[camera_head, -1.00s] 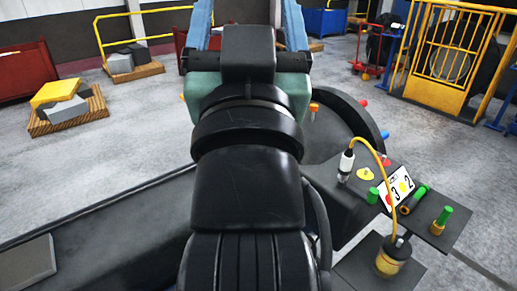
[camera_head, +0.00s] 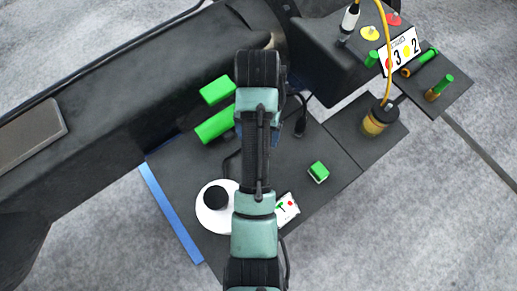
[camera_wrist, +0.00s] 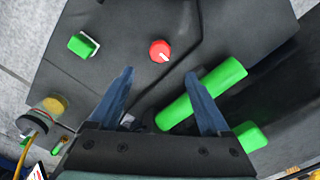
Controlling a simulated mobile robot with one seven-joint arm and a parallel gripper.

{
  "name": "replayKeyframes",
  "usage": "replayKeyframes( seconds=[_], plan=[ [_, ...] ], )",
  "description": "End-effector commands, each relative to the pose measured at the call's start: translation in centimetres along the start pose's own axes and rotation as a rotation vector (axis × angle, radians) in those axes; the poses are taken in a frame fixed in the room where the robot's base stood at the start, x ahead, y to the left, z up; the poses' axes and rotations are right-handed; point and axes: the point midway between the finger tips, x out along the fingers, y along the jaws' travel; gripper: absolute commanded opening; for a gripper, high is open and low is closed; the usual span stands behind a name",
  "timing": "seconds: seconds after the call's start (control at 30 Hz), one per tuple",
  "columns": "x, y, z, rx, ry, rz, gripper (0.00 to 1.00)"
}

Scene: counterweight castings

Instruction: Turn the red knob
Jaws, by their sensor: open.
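The red knob (camera_wrist: 160,51) is a small round red disc with a white mark, on the dark panel (camera_wrist: 120,20) in the wrist view. It lies just beyond the fingertips, centred between them; I cannot tell the height gap. My gripper (camera_wrist: 159,76) has two blue fingers, spread apart with nothing between them. In the head view my arm hangs over the panel (camera_head: 300,145) and hides the knob and most of the gripper.
A green cylinder (camera_wrist: 202,95) and green block (camera_wrist: 250,136) lie right of the knob; a green box (camera_wrist: 82,44) stands left. A white disc with a black knob (camera_head: 215,197) and a card (camera_head: 287,208) are nearby. A yellow jar (camera_head: 374,124) with a cable stands right.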

Motion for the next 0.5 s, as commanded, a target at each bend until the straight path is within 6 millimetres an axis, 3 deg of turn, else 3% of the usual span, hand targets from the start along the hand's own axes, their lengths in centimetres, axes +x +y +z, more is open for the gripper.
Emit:
replayKeyframes(
  seconds=[0.17,0.5],
  plan=[
    [4.1,0.0,0.0,0.0,0.0,0.0,0.81],
    [9.6,0.0,-0.1,-0.001,0.001,-0.001,0.81]
  ],
)
